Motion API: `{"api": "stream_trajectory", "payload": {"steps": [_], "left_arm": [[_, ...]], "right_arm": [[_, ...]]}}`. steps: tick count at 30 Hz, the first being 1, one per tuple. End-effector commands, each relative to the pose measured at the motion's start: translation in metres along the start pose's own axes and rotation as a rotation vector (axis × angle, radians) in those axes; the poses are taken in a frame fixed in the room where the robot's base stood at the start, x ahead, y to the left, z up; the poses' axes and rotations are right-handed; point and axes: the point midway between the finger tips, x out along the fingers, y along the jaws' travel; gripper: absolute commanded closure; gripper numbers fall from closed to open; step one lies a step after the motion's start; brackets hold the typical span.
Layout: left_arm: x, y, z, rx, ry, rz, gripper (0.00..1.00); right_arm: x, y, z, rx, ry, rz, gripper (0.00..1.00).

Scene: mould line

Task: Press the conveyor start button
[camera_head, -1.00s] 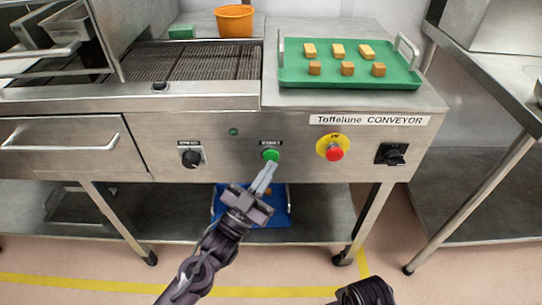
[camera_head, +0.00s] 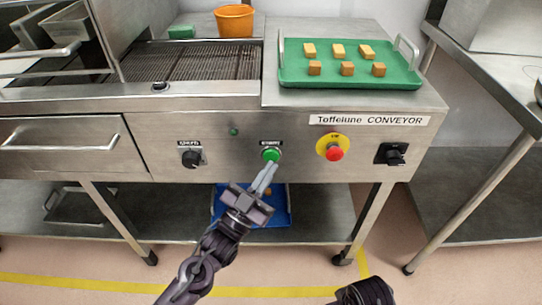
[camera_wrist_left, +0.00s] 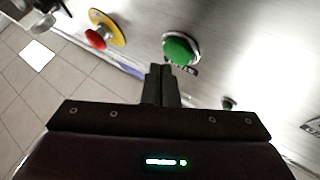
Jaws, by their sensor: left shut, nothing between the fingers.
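The green conveyor start button (camera_head: 271,154) sits on the steel front panel under a small dark label. In the left wrist view the button (camera_wrist_left: 180,48) shows as a green dome in a metal ring. My left gripper (camera_head: 267,172) is shut and empty, its fingertips pointing up at the panel just below the button in the head view. In the wrist view my shut fingers (camera_wrist_left: 160,72) end close beside the button. A small gap seems to show there; contact cannot be told for certain. My right gripper is not in view; only a dark arm part shows at the bottom.
A red stop button (camera_head: 335,154) on a yellow plate is to the right, with a black switch (camera_head: 392,154) beyond. A black knob (camera_head: 191,158) is to the left. A green tray (camera_head: 300,78) with several blocks and an orange bucket (camera_head: 234,21) stand above.

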Motion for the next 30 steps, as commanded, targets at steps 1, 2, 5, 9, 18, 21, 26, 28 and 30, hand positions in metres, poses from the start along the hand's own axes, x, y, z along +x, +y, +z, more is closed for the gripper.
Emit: {"api": "stream_trajectory", "payload": {"steps": [1, 2, 5, 9, 18, 21, 26, 28, 30], "left_arm": [[0.0, 0.0, 0.0, 0.0, 0.0, 0.0, 1.0], [0.0, 0.0, 0.0, 0.0, 0.0, 0.0, 1.0], [0.0, 0.0, 0.0, 0.0, 0.0, 0.0, 1.0], [0.0012, -0.0008, 0.0007, 0.0, 0.0, 0.0, 1.0], [0.0062, -0.0045, 0.0041, 0.0, 0.0, 0.0, 1.0], [0.0061, -0.0044, 0.004, 0.0, 0.0, 0.0, 1.0], [0.0062, -0.0044, 0.0041, 0.0, 0.0, 0.0, 1.0], [0.0065, -0.0046, 0.0044, 0.0, 0.0, 0.0, 1.0], [0.0069, -0.005, 0.0048, 0.0, 0.0, 0.0, 1.0]], "right_arm": [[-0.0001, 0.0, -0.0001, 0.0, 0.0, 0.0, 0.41], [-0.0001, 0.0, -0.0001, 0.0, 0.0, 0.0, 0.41], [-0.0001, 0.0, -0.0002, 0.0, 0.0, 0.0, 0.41], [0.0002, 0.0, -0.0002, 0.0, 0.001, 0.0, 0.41], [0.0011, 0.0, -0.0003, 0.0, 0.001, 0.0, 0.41], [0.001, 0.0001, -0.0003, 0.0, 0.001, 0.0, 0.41], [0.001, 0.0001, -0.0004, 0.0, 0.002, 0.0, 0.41], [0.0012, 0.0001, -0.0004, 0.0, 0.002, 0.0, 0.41], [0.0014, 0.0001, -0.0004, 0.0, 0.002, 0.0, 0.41]]}}
